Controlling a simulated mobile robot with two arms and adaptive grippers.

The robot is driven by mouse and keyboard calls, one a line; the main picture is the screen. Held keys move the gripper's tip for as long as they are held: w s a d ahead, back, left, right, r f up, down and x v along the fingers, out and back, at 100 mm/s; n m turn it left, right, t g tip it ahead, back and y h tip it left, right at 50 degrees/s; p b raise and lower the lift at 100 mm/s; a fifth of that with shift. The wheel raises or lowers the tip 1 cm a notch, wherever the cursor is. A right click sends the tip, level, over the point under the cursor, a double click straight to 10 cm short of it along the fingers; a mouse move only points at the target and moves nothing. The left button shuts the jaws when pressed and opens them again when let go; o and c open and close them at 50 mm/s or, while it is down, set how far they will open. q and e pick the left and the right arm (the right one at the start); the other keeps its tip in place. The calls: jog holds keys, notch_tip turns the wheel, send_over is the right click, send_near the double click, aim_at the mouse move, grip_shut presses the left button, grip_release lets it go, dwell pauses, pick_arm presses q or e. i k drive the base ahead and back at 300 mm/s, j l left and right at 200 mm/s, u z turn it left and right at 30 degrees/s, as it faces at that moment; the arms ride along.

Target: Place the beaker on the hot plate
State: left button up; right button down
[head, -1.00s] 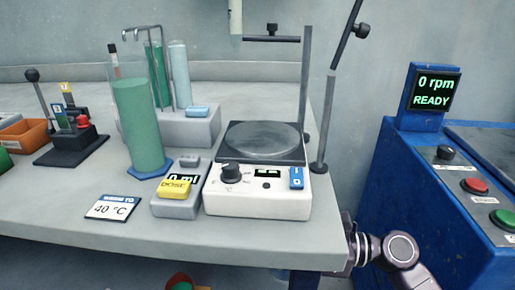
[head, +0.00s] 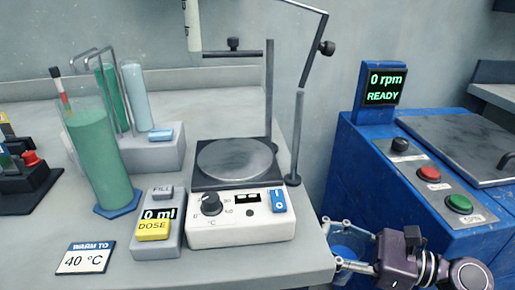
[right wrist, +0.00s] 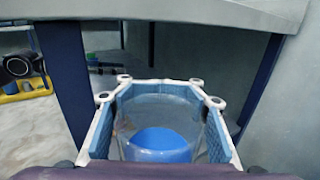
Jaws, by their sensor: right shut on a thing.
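The hot plate (head: 240,218) is a white unit with a round grey top (head: 235,159), a dial, a small display and a blue switch. It stands near the front right of the bench, its top bare. My right gripper (head: 345,240) is beyond the bench's front right edge, below and right of the hot plate. In the right wrist view its fingers (right wrist: 160,105) are shut around a clear glass beaker (right wrist: 160,112). A round blue shape shows in or through the glass; I cannot tell which. My left gripper is out of view.
Left of the hot plate are a dosing unit (head: 157,230), a tall green-filled cylinder (head: 97,150) and a "WARM TO 40 °C" card (head: 84,258). Stand rods (head: 298,135) rise behind the plate, with a pale tube hanging above. A blue machine (head: 400,185) stands to the right.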

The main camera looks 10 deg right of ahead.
aim_at(235, 156)
jog(key=k+j+z, duration=0.45)
jog(key=j, duration=0.35)
jog(key=k+j+z, duration=0.1)
jog(key=k+j, duration=0.15)
jog(key=j, duration=0.15)
jog(key=k+j+z, duration=0.15)
jog(key=j, duration=0.25)
jog(key=k+j+z, duration=0.1)
jog(key=j, duration=0.3)
jog(key=k, duration=0.1)
